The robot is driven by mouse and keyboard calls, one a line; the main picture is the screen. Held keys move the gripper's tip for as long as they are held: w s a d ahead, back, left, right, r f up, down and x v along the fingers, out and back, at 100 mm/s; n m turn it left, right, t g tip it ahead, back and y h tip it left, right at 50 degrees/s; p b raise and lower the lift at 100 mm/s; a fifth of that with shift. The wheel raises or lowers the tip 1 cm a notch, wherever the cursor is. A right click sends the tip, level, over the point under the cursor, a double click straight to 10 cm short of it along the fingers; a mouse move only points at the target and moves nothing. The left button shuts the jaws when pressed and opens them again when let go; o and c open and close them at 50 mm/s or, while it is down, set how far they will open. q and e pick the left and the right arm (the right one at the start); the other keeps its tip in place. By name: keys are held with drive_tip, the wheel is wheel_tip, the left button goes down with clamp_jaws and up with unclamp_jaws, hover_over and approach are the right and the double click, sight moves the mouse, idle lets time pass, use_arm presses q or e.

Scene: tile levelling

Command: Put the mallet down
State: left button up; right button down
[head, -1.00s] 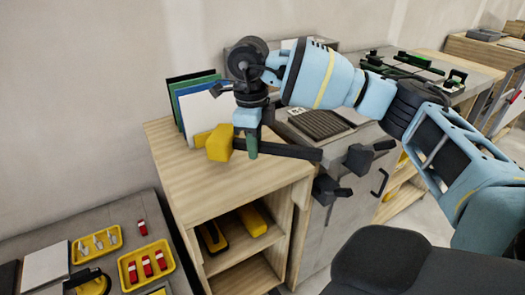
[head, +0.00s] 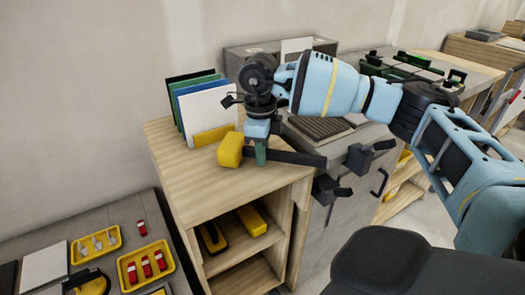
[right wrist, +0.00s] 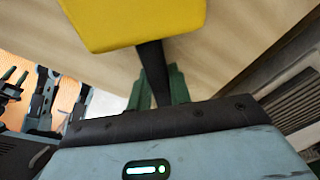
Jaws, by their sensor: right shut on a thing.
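The mallet has a yellow head (head: 231,150) and a dark handle (head: 295,158). My right gripper (head: 261,154) points down and is shut on the handle close to the head. The mallet lies level, over or on the wooden cabinet top (head: 184,170); I cannot tell whether it touches the wood. In the right wrist view the yellow head (right wrist: 130,20) fills the top and the handle (right wrist: 153,75) runs between the green fingertips of my right gripper (right wrist: 157,88). My left gripper is not in view.
A rack with upright white, blue and green boards (head: 207,108) stands at the back of the cabinet top, close behind the mallet. Shelves below hold yellow tools (head: 251,220). Yellow trays (head: 146,267) sit on the lower grey table at left. The cabinet top's front left is clear.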

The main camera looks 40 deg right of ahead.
drive_tip(key=c, duration=1.3)
unclamp_jaws()
drive_tip(key=shift+f, duration=0.1)
drive_tip(key=r, duration=0.5)
drive_tip(key=r+p, duration=0.1)
drive_tip(key=r, duration=0.4)
drive_tip(key=shift+w+a+r, duration=0.15)
drive_tip(key=shift+w+r, duration=0.05)
drive_tip(key=shift+r, duration=0.9)
